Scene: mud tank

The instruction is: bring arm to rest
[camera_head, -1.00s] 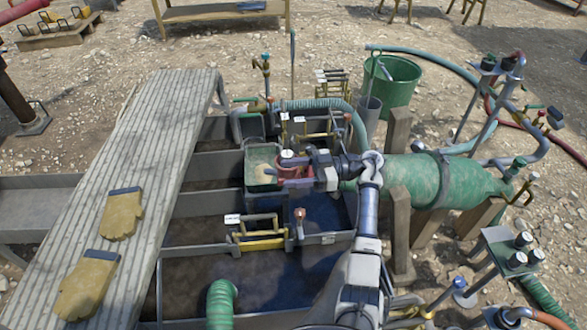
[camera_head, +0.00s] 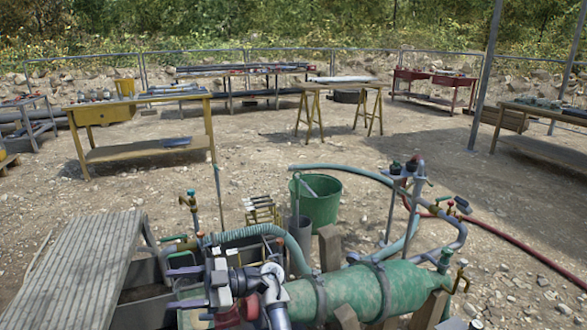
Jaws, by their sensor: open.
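My gripper (camera_head: 183,287) is at the bottom of the head view, over the mud tank area, with its fingers pointing left. The two fingers are apart and nothing shows between them. My arm (camera_head: 270,280) is bent beside the gripper, and its lower part runs out of the bottom edge. A red thing (camera_head: 228,316) shows partly below the gripper; most of it is hidden.
The grey ribbed walkway (camera_head: 75,275) lies left of the gripper. The large green cylinder (camera_head: 360,290) lies close on the right. A green bucket (camera_head: 316,205) and hoses stand behind. Yellow tables (camera_head: 150,150) are farther back over open gravel.

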